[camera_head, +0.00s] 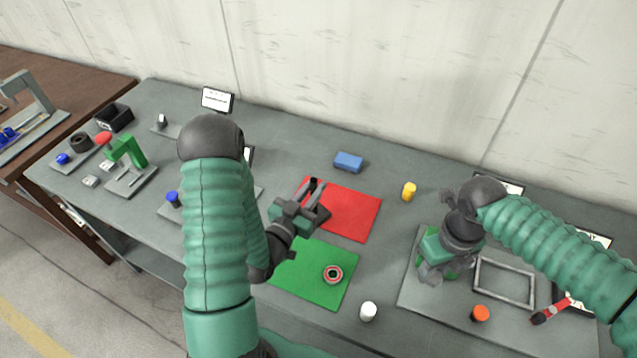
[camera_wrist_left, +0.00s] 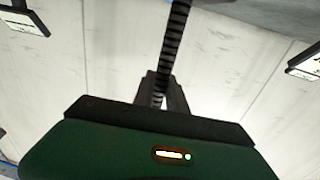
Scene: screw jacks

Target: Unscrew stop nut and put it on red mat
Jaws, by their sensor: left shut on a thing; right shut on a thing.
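The red mat (camera_head: 355,215) lies in the middle of the bench, with a green mat (camera_head: 310,280) in front of it. My left gripper (camera_head: 316,190) is above the red mat's left edge. In the left wrist view its jaws (camera_wrist_left: 160,95) are shut on a dark threaded rod (camera_wrist_left: 176,40) that runs up out of the picture. I cannot make out the stop nut for certain.
A blue block (camera_head: 348,161), a yellow cylinder (camera_head: 409,191) and a white cylinder (camera_head: 368,311) stand around the mats. On the right plate are a rectangular frame (camera_head: 503,283) and an orange knob (camera_head: 480,313). A green clamp-like fixture (camera_head: 125,150) stands at the left.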

